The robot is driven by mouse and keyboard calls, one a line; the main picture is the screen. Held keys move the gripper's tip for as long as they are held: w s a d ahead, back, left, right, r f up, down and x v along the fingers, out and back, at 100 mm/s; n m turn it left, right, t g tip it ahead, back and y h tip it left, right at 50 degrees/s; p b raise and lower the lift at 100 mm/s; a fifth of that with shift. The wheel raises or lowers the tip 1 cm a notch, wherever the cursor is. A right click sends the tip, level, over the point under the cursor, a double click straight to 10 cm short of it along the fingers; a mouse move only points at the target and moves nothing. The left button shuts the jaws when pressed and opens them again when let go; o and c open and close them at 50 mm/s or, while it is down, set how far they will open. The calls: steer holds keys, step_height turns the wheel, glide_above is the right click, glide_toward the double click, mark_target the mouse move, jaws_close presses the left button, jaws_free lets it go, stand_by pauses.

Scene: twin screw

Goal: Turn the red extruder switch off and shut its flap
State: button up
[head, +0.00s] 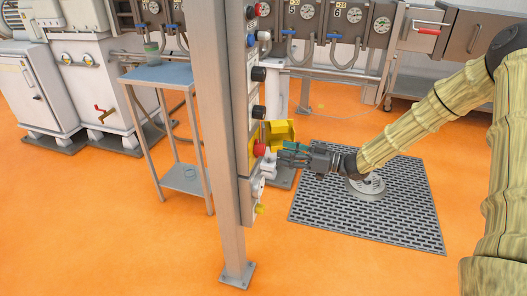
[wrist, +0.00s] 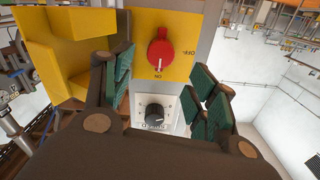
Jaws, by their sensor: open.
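The red switch (wrist: 160,52) sits on a yellow plate in the wrist view, its grip bar lying roughly vertical. A small label shows below it, in line with the bar, and another to its right. In the head view the red switch (head: 259,150) is on the panel's side facing my arm. The yellow flap (wrist: 62,52) stands swung open at the left of the plate; it also shows in the head view (head: 281,131). My gripper (head: 284,153) is open in front of the switch. In the wrist view its green-padded fingers (wrist: 163,82) are spread on either side, apart from the switch.
A black knob (wrist: 155,116) on a white plate lies below the switch in the wrist view. The panel is on a metal post (head: 218,150). A blue-topped stand (head: 160,75) is to its left. A dark floor grate (head: 400,205) is below my arm.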

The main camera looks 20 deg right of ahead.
mark_target(265, 149)
steer(key=x, duration=0.7)
steer(key=shift+w+a+b, duration=0.25)
steer(key=shift+a+b, duration=0.05)
steer(key=shift+a, duration=0.05)
steer(key=c, duration=1)
